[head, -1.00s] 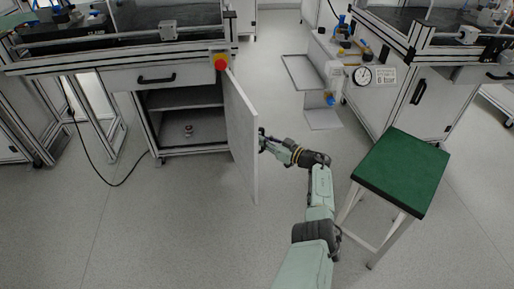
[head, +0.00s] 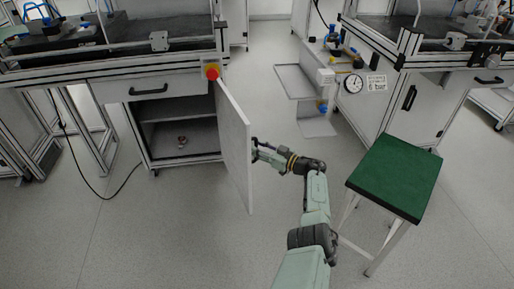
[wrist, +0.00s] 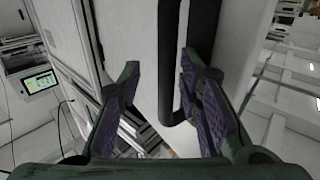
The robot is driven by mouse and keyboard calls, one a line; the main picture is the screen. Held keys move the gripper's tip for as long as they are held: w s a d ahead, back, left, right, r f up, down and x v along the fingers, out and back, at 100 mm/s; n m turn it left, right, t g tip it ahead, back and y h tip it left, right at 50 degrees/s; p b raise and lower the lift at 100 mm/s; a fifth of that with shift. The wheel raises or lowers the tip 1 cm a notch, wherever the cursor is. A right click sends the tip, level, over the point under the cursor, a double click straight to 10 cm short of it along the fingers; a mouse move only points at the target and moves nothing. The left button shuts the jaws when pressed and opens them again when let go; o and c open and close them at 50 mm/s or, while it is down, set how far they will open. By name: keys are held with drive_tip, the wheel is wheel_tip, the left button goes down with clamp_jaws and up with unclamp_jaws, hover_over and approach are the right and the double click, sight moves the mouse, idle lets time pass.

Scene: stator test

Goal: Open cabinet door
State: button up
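The light grey cabinet door (head: 235,145) stands swung wide open from the cabinet (head: 180,108) at left, showing a shelf and the floor inside. In the head view my gripper (head: 256,150) is at the door's outer face, on its right side, and the handle is hard to make out there. In the wrist view the black bar handle (wrist: 168,60) runs down the door face. My gripper (wrist: 160,105) has its fingers apart, with part of the handle in the gap, nearer the right finger. I cannot tell whether the finger touches it.
A small red-and-white object (head: 182,140) lies inside the cabinet. A closed drawer (head: 150,88) is above the opening, with a red button (head: 212,71) beside it. A green-topped stool (head: 395,175) stands right of my arm. The floor (head: 180,235) in front of the door is clear.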

drive_tip(key=v, duration=0.7)
drive_tip(key=shift+s+d, duration=0.15)
drive_tip(key=shift+d, duration=0.1)
idle(0.3)
